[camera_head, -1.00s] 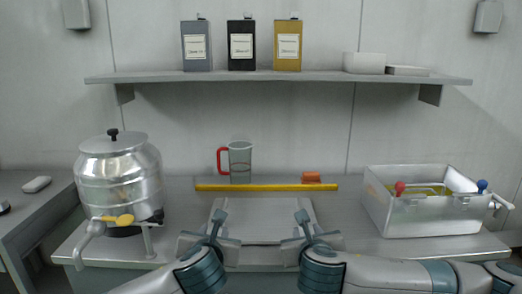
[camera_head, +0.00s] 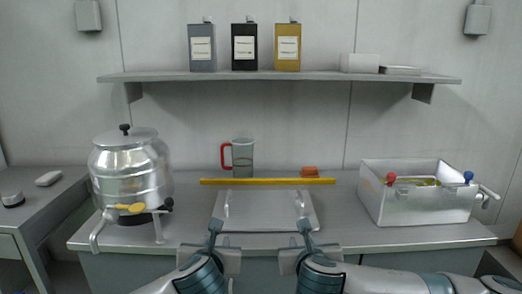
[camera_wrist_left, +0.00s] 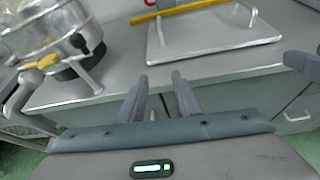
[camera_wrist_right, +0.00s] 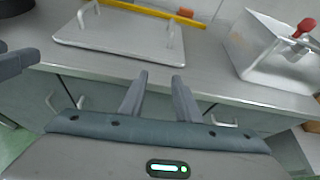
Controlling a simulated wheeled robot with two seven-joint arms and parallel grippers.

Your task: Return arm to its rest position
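My left gripper (camera_wrist_left: 158,95) is open and empty, its two fingers apart over the bench's front edge in the left wrist view. My right gripper (camera_wrist_right: 158,95) is also open and empty, in front of the bench's cabinet face. In the head view my left gripper (camera_head: 215,236) and right gripper (camera_head: 304,236) stand side by side at the near side of the bench, with both arms bent in from below. A flat metal tray or lid (camera_head: 263,212) with two upright handles lies on the bench just beyond them. Neither gripper holds its handles.
The bench (camera_head: 345,222) carries a steel urn (camera_head: 130,175) at left, a clear jug (camera_head: 243,158) with red handle, a yellow bar (camera_head: 268,181), an orange block (camera_head: 309,171) and a metal basin (camera_head: 425,208) at right. A shelf (camera_head: 280,77) holds three tins. The floor shows at lower left.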

